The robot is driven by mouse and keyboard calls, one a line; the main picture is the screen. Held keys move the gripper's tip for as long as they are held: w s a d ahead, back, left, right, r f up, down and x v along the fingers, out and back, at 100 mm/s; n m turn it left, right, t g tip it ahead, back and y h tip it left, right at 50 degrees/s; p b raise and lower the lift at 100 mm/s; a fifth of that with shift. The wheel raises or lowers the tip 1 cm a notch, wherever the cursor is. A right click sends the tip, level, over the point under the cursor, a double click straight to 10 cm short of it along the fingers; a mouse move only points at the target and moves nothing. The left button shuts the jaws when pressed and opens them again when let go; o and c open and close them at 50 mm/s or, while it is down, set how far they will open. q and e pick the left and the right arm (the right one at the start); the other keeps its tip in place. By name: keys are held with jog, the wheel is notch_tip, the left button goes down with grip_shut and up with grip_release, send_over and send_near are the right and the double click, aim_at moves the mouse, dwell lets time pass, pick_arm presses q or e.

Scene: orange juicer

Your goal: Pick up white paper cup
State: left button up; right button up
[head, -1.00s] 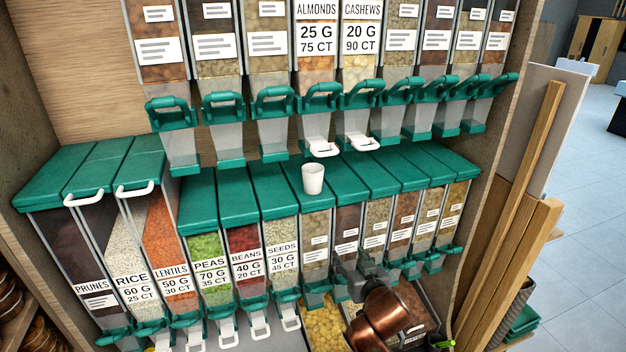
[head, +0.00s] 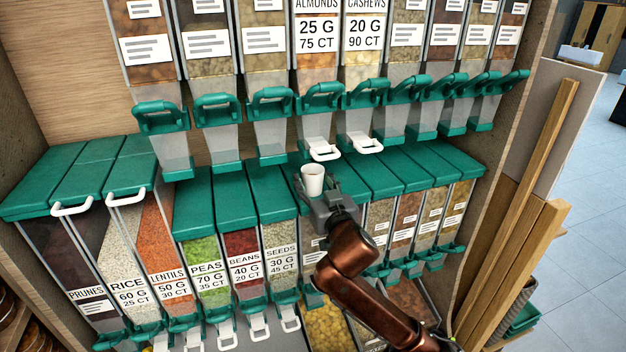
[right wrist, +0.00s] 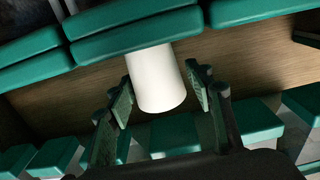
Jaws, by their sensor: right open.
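The white paper cup (head: 312,182) stands upright on the green lids of the lower bin row, below the almonds dispenser. In the right wrist view, the cup (right wrist: 155,78) lies between the two open fingers (right wrist: 163,92) with a gap visible on both sides, the left gap narrower. The cup's lower part is partly hidden by the gripper in the head view. My left gripper is not in view.
Upper dispensers with green handles (head: 320,98) and white-tipped chutes (head: 322,150) hang close above and behind the cup. Lower bins of prunes, rice, lentils (head: 165,240) and others stand in a row. Wooden boards (head: 520,250) lean at the right.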

aim_at(310, 173)
jog(key=shift+w+a+f, duration=0.1)
jog(key=shift+w+f, duration=0.1)
jog(key=shift+w, duration=0.4)
jog(key=shift+w+a+f, duration=0.1)
jog(key=shift+w+f, duration=0.05)
jog(key=shift+w, duration=0.45)
jog(key=p+x, duration=0.1)
jog(key=x, duration=0.3)
jog(key=shift+r, duration=0.2)
jog(key=shift+w+a+f, duration=0.1)
jog(key=shift+w+f, duration=0.1)
jog(key=shift+w, duration=0.15)
jog(key=shift+s+r, duration=0.1)
jog(key=shift+s, duration=0.1)
jog(key=shift+c, duration=1.1)
jog(key=c, duration=1)
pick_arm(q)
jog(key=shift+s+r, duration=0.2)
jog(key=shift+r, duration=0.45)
pick_arm(e)
grip_shut()
